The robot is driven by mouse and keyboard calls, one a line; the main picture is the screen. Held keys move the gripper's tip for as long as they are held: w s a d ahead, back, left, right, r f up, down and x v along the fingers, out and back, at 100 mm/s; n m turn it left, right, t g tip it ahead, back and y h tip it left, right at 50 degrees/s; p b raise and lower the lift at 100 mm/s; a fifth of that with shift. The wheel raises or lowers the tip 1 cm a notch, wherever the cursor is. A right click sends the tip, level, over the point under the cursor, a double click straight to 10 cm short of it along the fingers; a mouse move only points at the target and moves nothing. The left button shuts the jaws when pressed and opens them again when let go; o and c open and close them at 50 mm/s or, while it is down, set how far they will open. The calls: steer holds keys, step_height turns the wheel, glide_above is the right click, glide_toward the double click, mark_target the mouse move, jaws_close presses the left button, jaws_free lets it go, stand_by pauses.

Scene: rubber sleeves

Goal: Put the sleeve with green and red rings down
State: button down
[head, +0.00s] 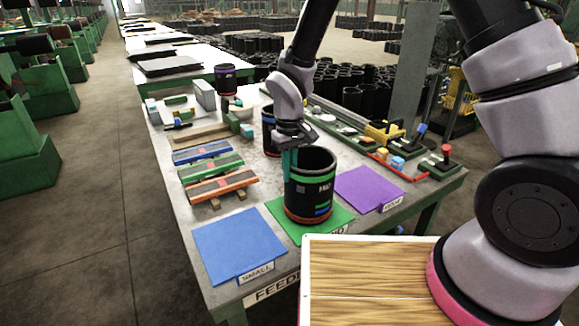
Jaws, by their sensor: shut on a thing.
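The black sleeve (310,190) with green marks and an orange-red ring near its bottom is upright over the green mat (342,217). Its label seems to read "MID". My gripper (290,155) comes down from above and is shut on the sleeve's left rim, with a teal finger against the wall. The sleeve's base is on the green mat or just above it; I cannot tell which. It covers much of the mat and part of the mat's label.
A blue mat (240,246) labelled "SMALL" lies left and a purple mat (368,189) right; both are empty. Another black sleeve (268,125) stands behind my gripper, and a further one (225,79) farther back. Coloured slatted racks (215,172) are on the left.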

steer(key=c, duration=1)
jaws_free()
steer(key=shift+f, duration=0.1)
steer(key=shift+o, duration=0.2)
step_height(320, 180, up, 12)
steer(key=shift+r, duration=0.15)
steer(key=w+d+r+m+t+y, duration=0.1)
steer(key=w+d+r+m, duration=0.15)
steer(key=d+r, duration=0.65)
steer(key=s+d+r+m+t, duration=0.3)
steer(key=s+d+r, duration=0.3)
steer(key=d, duration=0.3)
steer(key=s+d+r+m+t+y, duration=0.1)
steer(key=s+d+r+m+t, duration=0.2)
steer(key=s+d+r+m, duration=0.2)
steer(key=s+d+r, duration=0.1)
steer(key=d+r, duration=0.2)
steer(key=d, duration=0.2)
steer(key=shift+d, duration=0.2)
steer(key=shift+m, duration=0.25)
